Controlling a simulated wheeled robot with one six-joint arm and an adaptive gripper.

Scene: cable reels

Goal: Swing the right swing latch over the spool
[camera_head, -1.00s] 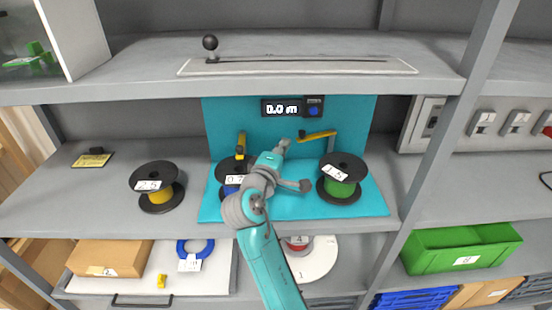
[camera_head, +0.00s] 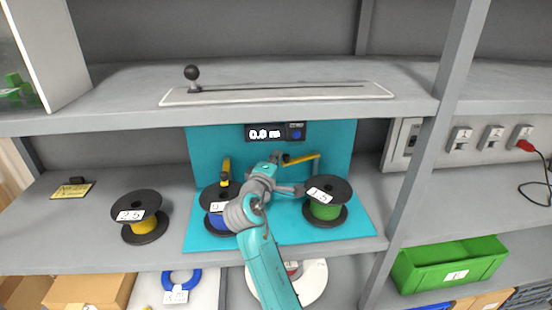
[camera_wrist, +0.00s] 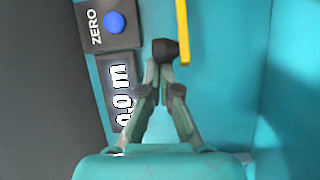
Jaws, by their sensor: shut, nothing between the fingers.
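The right swing latch (camera_head: 301,158) is a yellow bar on a grey post, with a dark knob at its left end. It points left along the teal back panel, behind the right spool (camera_head: 324,211), which is black with green cable and a white label. My gripper (camera_head: 278,158) is shut and empty at the latch's knob end. In the wrist view my shut fingertips (camera_wrist: 160,70) are at the dark knob, beside the yellow latch bar (camera_wrist: 183,30); I cannot tell whether they touch. The left latch (camera_head: 226,170) stands near the blue-cable spool (camera_head: 218,222), partly hidden by my arm.
A length display (camera_head: 265,134) reading 0.0 m is on the teal panel (camera_head: 205,145). A yellow-cable spool (camera_head: 143,228) stands at left. The upper shelf (camera_head: 115,107) overhangs the panel. A grey upright (camera_head: 430,160) and green bin (camera_head: 450,262) are at right.

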